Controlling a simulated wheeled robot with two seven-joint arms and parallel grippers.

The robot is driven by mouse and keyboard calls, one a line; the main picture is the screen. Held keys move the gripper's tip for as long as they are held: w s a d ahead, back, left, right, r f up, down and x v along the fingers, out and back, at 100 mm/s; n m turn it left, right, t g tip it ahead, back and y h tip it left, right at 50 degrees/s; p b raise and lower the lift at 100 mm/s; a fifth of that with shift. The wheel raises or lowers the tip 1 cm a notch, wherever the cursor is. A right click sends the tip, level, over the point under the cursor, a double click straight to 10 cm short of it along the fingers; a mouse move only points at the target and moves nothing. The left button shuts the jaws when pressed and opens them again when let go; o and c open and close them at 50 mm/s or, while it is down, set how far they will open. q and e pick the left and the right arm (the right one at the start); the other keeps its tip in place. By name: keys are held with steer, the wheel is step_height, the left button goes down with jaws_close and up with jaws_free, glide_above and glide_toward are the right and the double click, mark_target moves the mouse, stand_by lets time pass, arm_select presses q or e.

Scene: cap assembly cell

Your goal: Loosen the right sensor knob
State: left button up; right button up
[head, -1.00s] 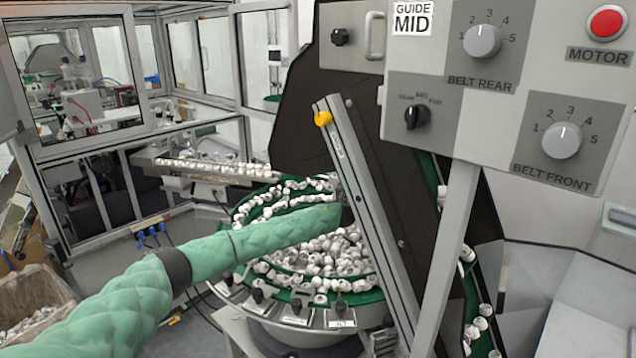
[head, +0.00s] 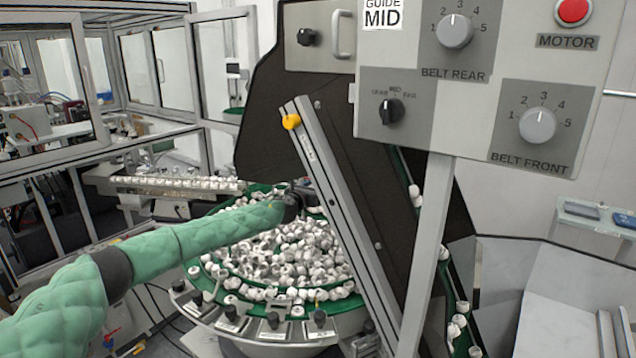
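My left arm (head: 190,238), in a green quilted sleeve, reaches in from the left over the bowl of white caps. Its dark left gripper (head: 308,194) is at the slanted metal rail (head: 345,215), above the caps. Its fingers are small, dark and partly hidden, so I cannot tell if they are open or touching anything. A yellow knob (head: 291,121) sits near the top of the rail, above the gripper and apart from it. Several black knobs (head: 273,320) stand along the bowl's front rim. I cannot tell which knob is the right sensor knob. My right gripper is not in view.
The round feeder bowl (head: 250,335) is full of white caps. A control panel (head: 470,100) with dials and a red button hangs at the upper right on a grey post (head: 428,250). A dark conveyor housing (head: 262,105) stands behind the rail.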

arm_select(q)
steer(key=x, duration=0.3)
steer(key=shift+w+d, duration=0.15)
steer(key=shift+w, duration=0.1)
steer(key=shift+w+d, duration=0.1)
steer(key=shift+w, duration=0.3)
steer(key=c, duration=1)
